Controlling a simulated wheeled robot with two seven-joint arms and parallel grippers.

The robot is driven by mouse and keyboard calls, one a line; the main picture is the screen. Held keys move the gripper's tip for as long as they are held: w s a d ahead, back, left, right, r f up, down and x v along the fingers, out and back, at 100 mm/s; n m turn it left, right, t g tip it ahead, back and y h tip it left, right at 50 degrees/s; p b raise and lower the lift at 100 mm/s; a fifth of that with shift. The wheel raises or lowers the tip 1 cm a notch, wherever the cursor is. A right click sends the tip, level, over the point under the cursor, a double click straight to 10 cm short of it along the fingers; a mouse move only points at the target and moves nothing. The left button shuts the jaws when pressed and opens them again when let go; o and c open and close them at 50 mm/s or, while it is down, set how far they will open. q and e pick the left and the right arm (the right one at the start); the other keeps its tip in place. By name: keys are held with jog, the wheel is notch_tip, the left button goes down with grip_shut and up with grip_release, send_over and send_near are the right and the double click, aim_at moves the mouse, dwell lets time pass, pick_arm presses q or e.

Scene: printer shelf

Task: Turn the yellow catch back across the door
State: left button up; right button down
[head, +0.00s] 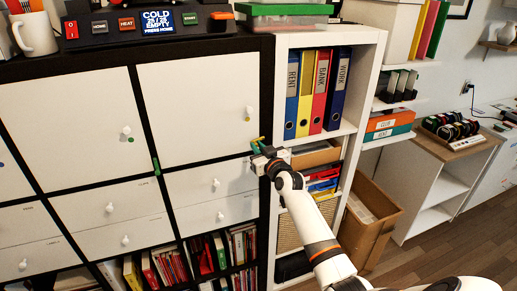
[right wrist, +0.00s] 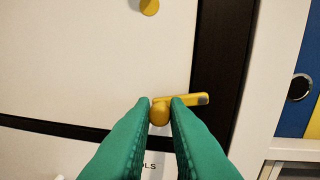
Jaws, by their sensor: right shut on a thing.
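The yellow catch (right wrist: 186,101) shows in the right wrist view near the lower right corner of the white door (right wrist: 90,60). Its bar points right and slightly up, over the black frame, with a dark tip. Its rounded yellow middle sits between the green fingers of my right gripper (right wrist: 160,104), which is shut on it. In the head view my right gripper (head: 257,147) is at the lower right corner of the same door (head: 190,95), and the catch cannot be made out clearly there. My left gripper is out of view.
A yellow dot (head: 248,119) sits beside the door's white knob (head: 250,110). A green catch (head: 156,165) is at the neighbouring door. Drawers (head: 215,184) lie below. A white shelf with binders (head: 326,92) stands close on the right; a cardboard box (head: 372,222) is on the floor.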

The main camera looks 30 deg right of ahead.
jog(key=shift+r+m, duration=0.2)
jog(key=shift+m, duration=0.45)
jog(key=shift+r+m, duration=0.2)
jog(key=shift+m, duration=0.45)
jog(key=c, duration=1.4)
grip_release()
jog(key=s+a+b, duration=0.1)
jog(key=s+b, duration=0.1)
jog(key=s, duration=1)
jog(key=shift+a+f, duration=0.15)
jog(key=shift+a, duration=0.25)
jog(key=shift+w+f, duration=0.1)
